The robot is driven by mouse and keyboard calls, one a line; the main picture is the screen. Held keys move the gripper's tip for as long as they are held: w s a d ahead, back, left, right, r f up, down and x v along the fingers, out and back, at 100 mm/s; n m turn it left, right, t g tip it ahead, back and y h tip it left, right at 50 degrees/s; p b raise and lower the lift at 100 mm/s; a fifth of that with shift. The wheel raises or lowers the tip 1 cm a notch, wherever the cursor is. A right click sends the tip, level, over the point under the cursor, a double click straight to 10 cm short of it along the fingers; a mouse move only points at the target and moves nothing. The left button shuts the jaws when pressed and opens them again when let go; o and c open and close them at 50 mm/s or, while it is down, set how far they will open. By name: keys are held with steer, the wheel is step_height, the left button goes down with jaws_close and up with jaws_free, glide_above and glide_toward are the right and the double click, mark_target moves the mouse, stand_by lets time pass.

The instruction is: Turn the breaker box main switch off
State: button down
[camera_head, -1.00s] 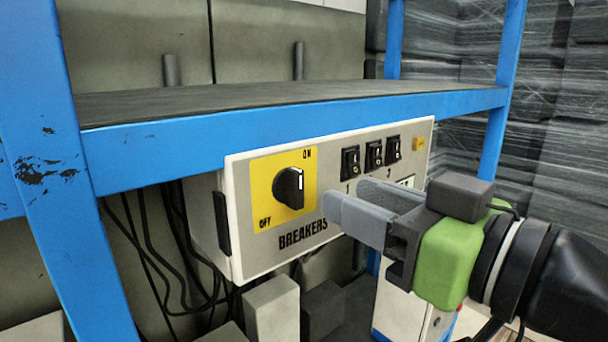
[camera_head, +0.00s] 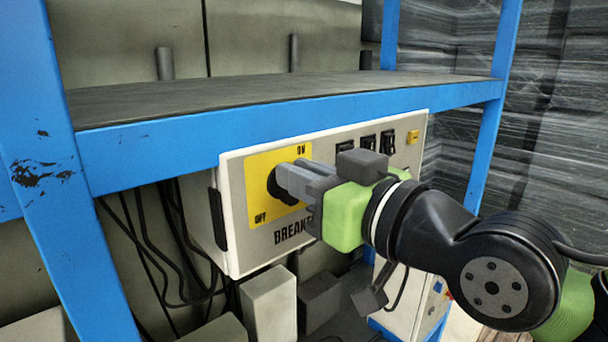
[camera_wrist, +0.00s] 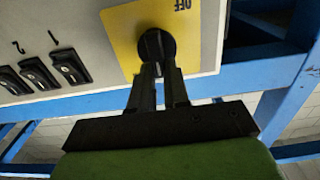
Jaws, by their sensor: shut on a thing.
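The breaker box (camera_head: 232,215) is a pale grey box under a blue-edged shelf. Its main switch (camera_head: 279,185) is a round black knob on a yellow plate (camera_head: 258,168) marked ON at the upper right and OFF at the lower left. My gripper (camera_head: 283,182) is at the knob, shut on it, and hides much of it in the head view. In the wrist view the main switch (camera_wrist: 156,46) sits between the fingertips (camera_wrist: 158,68), near the OFF lettering. The knob's white pointer mark is hidden, so its exact setting cannot be told.
Small black numbered switches (camera_wrist: 68,66) stand beside the yellow plate. A yellow button (camera_head: 413,136) is at the box's right end. The blue shelf beam (camera_head: 200,150) runs close above. Black cables (camera_head: 160,240) hang at left, and grey blocks (camera_head: 270,305) stand below.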

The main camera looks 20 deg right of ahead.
steer(key=shift+b, duration=0.3)
steer(key=n+b, duration=0.3)
steer(key=n, duration=0.1)
steer(key=a+f+n+b, duration=0.1)
steer(key=n+b, duration=0.3)
steer(key=n, duration=0.1)
steer(key=n+b, duration=0.4)
steer(key=shift+s+a+f+n, duration=0.25)
steer(key=shift+a+n, duration=0.05)
steer(key=n, duration=0.1)
steer(key=n+b, duration=0.2)
steer(key=n, duration=0.1)
steer(key=shift+a+f, duration=0.1)
steer(key=shift+f, duration=0.15)
steer(key=shift+n+b, duration=0.3)
steer(key=c, duration=1.1)
jaws_free()
